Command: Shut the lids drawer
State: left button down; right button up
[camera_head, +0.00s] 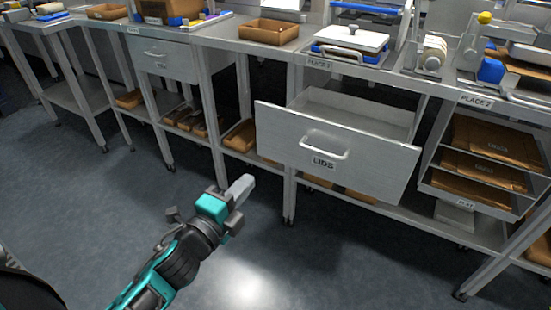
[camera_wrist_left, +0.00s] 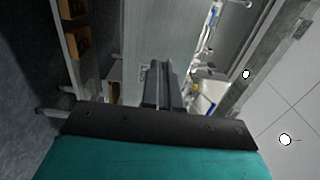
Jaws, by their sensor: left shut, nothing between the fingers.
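The lids drawer (camera_head: 275,135) is a grey metal drawer with a bar handle (camera_head: 324,146) and a LIDS label. It stands pulled out of the bench in the head view, and its inside looks empty where I can see it. My left gripper (camera_head: 242,188) is shut and empty, in front of the drawer and to the left of its handle, apart from it. In the left wrist view the closed fingers (camera_wrist_left: 163,88) point towards a pale panel (camera_wrist_left: 155,30) that looks like the drawer front. My right gripper is not in view.
A shut drawer (camera_head: 165,60) is to the left under the same bench. A rack of brown trays (camera_head: 490,150) stands to the right of the open drawer. A brown box (camera_head: 268,31) and a white-topped press (camera_head: 352,38) are on the bench. The floor (camera_head: 100,220) in front is clear.

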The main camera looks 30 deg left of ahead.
pick_arm(q)
jog(key=b, duration=0.2)
send_near(283, 141)
jog(key=w, duration=0.5)
jog(key=shift+w+f, duration=0.15)
jog(key=shift+w+d, duration=0.1)
jog(key=shift+w, duration=0.65)
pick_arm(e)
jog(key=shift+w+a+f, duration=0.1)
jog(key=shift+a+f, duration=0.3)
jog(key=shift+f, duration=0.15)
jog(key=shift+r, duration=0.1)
